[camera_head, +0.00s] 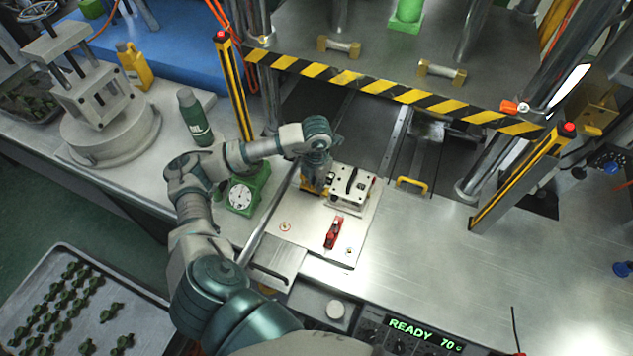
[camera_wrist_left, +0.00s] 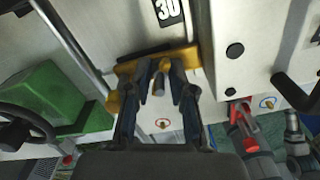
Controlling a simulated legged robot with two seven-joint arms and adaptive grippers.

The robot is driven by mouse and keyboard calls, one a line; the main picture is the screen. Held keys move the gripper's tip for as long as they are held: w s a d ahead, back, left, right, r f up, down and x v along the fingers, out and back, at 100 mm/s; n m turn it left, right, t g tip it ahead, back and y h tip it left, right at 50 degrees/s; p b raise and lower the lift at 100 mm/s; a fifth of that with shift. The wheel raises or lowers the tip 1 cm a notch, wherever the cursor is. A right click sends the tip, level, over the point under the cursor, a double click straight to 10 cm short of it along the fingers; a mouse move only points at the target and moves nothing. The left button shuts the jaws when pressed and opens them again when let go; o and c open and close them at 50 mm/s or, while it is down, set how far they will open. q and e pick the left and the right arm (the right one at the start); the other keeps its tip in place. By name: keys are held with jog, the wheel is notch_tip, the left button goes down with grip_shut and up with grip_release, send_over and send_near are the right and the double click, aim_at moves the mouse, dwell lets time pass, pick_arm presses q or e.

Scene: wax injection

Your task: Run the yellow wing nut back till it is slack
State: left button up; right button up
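The yellow wing nut (camera_wrist_left: 127,68) shows in the left wrist view as a yellow bar with raised ends, with a grey stud (camera_wrist_left: 158,84) in front of its middle. In the head view only a bit of its yellow (camera_head: 312,187) shows under my gripper, beside the metal mould block (camera_head: 345,201). My left gripper (camera_wrist_left: 161,68) points at the wing nut. Its two dark fingers stand apart, one on each side of the stud, with a visible gap. I cannot tell whether the fingertips touch the yellow. My right gripper is not in view.
A red toggle clamp (camera_head: 333,232) sits on the base plate (camera_head: 300,236) near the block. A striped press edge (camera_head: 390,92) lies behind. The steel table at right is largely clear.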

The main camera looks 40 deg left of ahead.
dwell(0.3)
pick_arm(q)
notch_tip(320, 180, up, 12)
dwell(0.4)
jog(key=shift+f, duration=0.15)
dwell(0.4)
